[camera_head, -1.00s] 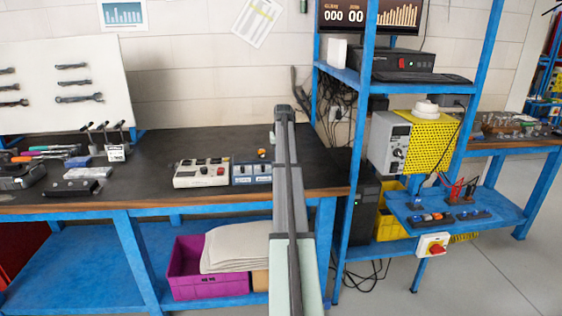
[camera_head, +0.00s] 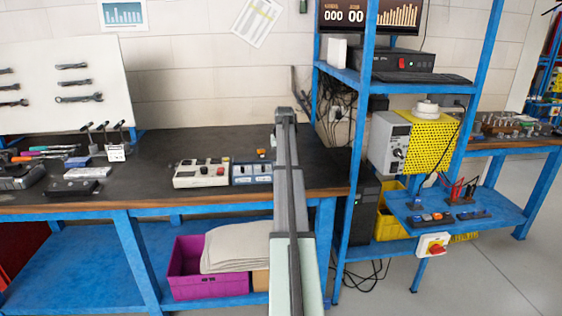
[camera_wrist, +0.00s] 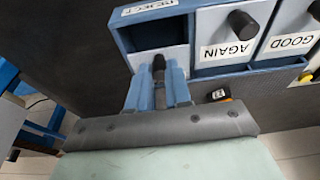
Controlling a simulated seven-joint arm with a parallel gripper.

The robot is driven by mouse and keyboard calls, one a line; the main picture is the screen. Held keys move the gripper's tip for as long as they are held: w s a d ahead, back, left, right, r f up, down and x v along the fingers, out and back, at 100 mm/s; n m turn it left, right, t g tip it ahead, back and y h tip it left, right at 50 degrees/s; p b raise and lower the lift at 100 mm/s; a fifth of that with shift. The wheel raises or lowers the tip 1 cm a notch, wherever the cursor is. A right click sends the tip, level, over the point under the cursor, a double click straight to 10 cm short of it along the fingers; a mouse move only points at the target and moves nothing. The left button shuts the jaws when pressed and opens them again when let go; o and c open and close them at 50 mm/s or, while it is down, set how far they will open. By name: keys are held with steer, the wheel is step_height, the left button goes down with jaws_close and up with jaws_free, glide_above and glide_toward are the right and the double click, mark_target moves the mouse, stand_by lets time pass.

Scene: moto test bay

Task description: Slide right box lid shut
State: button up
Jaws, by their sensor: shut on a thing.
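A blue box with several bays shows in the wrist view, with white lids (camera_wrist: 228,33) that carry black knobs and the labels AGAIN and GOOD. The bay at the left of that view, by the REJECT label (camera_wrist: 150,6), has a dark blue opening, with a pale lid strip below it. My gripper (camera_wrist: 158,68) is shut on a black knob (camera_wrist: 159,62) at that bay; its fingers hide part of the lid. In the head view the blue box (camera_head: 250,174) stands on the bench, its right part hidden behind my arm.
A white control box (camera_head: 201,175) stands left of the blue box on the dark bench (camera_head: 150,170). A small orange-and-black item (camera_wrist: 218,94) lies close to the blue box. A blue shelf post (camera_head: 356,170) rises to the right of my arm.

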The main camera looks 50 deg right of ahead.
steer(key=shift+s+a, duration=1.4)
steer(key=o, duration=0.7)
step_height(320, 180, up, 7)
steer(key=shift+r, duration=0.1)
stand_by(0.4)
